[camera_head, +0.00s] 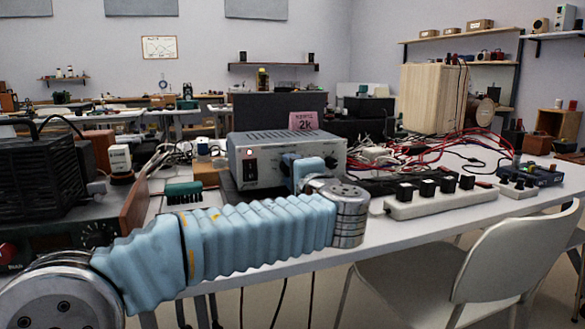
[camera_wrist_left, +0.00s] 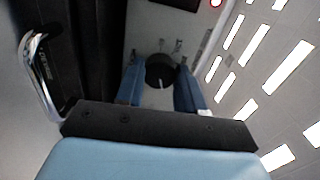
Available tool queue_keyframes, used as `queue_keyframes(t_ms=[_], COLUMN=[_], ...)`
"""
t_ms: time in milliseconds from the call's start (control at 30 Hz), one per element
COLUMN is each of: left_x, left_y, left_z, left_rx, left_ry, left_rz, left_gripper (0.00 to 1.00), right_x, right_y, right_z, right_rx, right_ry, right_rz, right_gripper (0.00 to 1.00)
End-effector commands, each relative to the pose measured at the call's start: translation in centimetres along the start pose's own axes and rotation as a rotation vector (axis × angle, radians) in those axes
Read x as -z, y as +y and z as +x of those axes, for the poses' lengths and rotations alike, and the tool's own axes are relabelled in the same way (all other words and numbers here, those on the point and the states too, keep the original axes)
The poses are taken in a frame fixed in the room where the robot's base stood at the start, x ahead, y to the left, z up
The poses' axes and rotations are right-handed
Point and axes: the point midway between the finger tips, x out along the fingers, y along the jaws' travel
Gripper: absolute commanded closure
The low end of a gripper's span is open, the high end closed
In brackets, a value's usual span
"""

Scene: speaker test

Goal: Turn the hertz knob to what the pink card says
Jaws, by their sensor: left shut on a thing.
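The pink card (camera_head: 304,121) stands on top of a grey metal instrument box (camera_head: 285,137). It reads "2k" in large print; the smaller line above it is hard to read. My left gripper (camera_head: 297,165) is at the front of this box, and its wrist hides part of the panel. In the left wrist view, its two blue fingers (camera_wrist_left: 159,78) are shut on a round black knob (camera_wrist_left: 159,66), one on each side. A short white pointer mark shows on the knob. Scale marks around it are not readable. My right gripper is not in view.
A black finned unit (camera_head: 40,175) stands at the left. Red and black cables (camera_head: 440,150) lie tangled right of the box. A white strip with black switches (camera_head: 430,200) lies at the table's front right, near a white chair (camera_head: 515,250). A wooden speaker cabinet (camera_head: 425,98) stands behind.

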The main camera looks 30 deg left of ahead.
Motion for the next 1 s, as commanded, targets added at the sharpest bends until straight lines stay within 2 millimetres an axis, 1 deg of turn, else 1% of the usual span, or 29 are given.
queue_keyframes(t_ms=[33,200,500,700,1000], left_x=[0.1,0.1,0.1,0.1,0.1], left_y=[-0.2,-0.3,-0.3,-0.2,-0.1], left_z=[0.0,0.0,0.0,0.0,0.0], left_rx=[0.000,0.000,0.000,0.001,0.001], left_ry=[0.001,0.002,0.003,0.002,0.002], left_rz=[0.042,0.199,0.426,0.521,0.578], left_gripper=[0.93,0.93,0.93,0.93,0.93], right_x=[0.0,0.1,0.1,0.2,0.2], right_y=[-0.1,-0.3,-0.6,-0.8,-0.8], right_z=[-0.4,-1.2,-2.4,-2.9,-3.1], right_rx=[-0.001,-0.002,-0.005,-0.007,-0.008], right_ry=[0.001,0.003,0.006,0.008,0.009], right_rz=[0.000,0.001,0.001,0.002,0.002], right_gripper=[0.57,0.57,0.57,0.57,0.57])
